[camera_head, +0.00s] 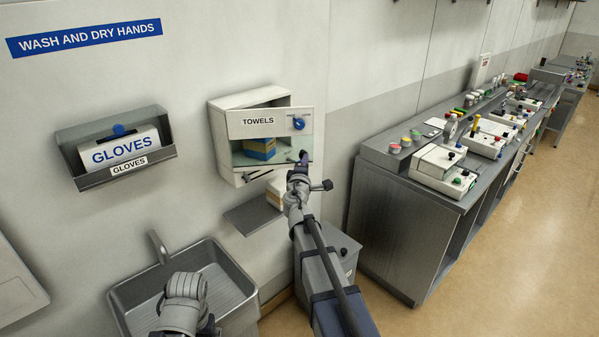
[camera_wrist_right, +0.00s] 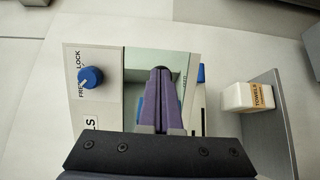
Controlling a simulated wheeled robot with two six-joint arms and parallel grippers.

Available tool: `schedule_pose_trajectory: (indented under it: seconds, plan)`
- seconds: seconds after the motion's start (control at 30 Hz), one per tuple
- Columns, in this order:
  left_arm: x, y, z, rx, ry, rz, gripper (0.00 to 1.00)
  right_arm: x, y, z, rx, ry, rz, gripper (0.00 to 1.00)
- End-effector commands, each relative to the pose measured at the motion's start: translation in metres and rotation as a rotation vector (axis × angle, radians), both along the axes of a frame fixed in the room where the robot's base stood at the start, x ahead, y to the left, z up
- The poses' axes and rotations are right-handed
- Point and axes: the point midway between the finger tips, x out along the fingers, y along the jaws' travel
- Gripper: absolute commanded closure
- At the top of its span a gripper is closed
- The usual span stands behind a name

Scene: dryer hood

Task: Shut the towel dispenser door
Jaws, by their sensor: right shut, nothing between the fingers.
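The towel dispenser (camera_head: 219,134) is a pale box on the wall. Its door (camera_head: 240,123) carries a TOWELS label, a blue knob (camera_head: 298,123) and a clear window. The door's right side stands out from the box, so it looks ajar. A blue and yellow stack shows through the window. In the right wrist view the knob (camera_wrist_right: 90,77) sits beside the words FREE and LOCK. My right gripper (camera_head: 303,158) is shut and empty at the door's lower right corner. In the wrist view its fingers (camera_wrist_right: 162,75) overlap the window; contact is unclear. My left gripper's fingers do not show.
A glove box holder (camera_head: 88,181) hangs to the left. A steel sink (camera_head: 237,292) is below, with part of my left arm over it. A small shelf (camera_head: 250,217) with a towel pack is under the dispenser. A steel bench (camera_head: 400,213) stands right.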

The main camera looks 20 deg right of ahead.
Motion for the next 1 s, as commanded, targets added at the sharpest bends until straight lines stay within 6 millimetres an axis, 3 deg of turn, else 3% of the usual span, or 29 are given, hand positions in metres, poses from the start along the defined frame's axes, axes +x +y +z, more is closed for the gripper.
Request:
schedule_pose_trajectory:
  seconds: [0.1, 0.5, 0.7, 1.0]
  plan:
    - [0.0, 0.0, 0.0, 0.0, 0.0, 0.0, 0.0, 0.024, -0.017, 0.0, 0.0, 0.0, 0.093, 1.0]
    - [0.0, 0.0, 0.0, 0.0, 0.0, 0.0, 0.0, 0.101, -0.035, 0.0, 0.0, 0.0, 0.096, 1.0]
    - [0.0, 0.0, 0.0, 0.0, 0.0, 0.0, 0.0, 0.127, -0.037, 0.0, 0.0, 0.0, 0.095, 1.0]
    - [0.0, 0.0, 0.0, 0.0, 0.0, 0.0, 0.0, 0.146, -0.036, 0.0, 0.0, 0.0, 0.095, 1.0]
